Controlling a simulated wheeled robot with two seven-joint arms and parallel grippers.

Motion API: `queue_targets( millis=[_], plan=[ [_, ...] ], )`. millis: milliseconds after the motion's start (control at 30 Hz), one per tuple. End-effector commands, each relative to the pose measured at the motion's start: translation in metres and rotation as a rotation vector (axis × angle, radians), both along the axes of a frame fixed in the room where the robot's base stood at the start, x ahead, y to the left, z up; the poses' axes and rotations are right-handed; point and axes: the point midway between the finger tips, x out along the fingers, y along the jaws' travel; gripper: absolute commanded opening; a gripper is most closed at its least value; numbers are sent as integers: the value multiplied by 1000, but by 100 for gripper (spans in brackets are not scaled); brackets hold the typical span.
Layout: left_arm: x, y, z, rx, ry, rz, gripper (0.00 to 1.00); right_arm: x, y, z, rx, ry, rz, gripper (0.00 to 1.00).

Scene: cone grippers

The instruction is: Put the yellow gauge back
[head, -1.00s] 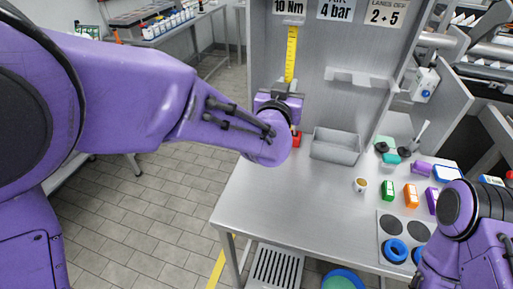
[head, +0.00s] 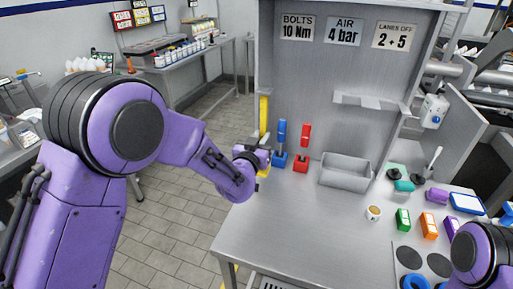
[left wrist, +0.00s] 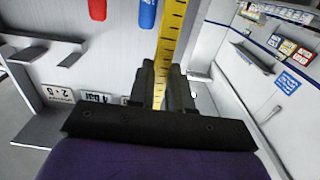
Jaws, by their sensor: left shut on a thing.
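My left gripper (head: 256,156) is shut on the yellow gauge (head: 263,112), a tall, upright yellow strip with black marks. It is at the left of the row, beside the blue gauge (head: 282,131), close to the bench's left edge. In the left wrist view the yellow gauge (left wrist: 173,35) runs between the two dark fingers (left wrist: 163,88). A bit of yellow shows below the gripper, but I cannot tell if the gauge's foot touches the bench. The blue gauge and the red gauge (head: 304,136) stand upright in matching blocks. My right gripper is out of view.
A grey bin (head: 345,174) stands right of the red gauge. A cup (head: 373,213) and green and orange blocks (head: 429,226) sit further right on the bench (head: 300,235). The back panel (head: 310,75) rises behind. The front-left bench top is clear.

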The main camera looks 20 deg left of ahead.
Motion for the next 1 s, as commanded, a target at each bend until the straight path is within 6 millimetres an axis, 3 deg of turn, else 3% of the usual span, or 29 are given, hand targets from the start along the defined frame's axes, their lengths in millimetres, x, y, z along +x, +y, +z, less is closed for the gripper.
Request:
queue_targets(
  millis=[233,400,800,833,867,900,1000],
  plan=[
    [13,20,-27,0,-1,1,0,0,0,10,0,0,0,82],
    [12,18,-51,-1,-3,0,0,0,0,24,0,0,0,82],
    [12,18,-60,0,-5,0,0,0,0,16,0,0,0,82],
    [12,18,-59,0,-3,0,29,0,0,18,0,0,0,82],
    [12,18,-59,0,-3,0,38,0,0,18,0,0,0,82],
    [12,18,-59,0,-3,0,44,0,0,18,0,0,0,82],
    [12,18,-59,0,-3,0,44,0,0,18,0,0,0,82]
  ],
)
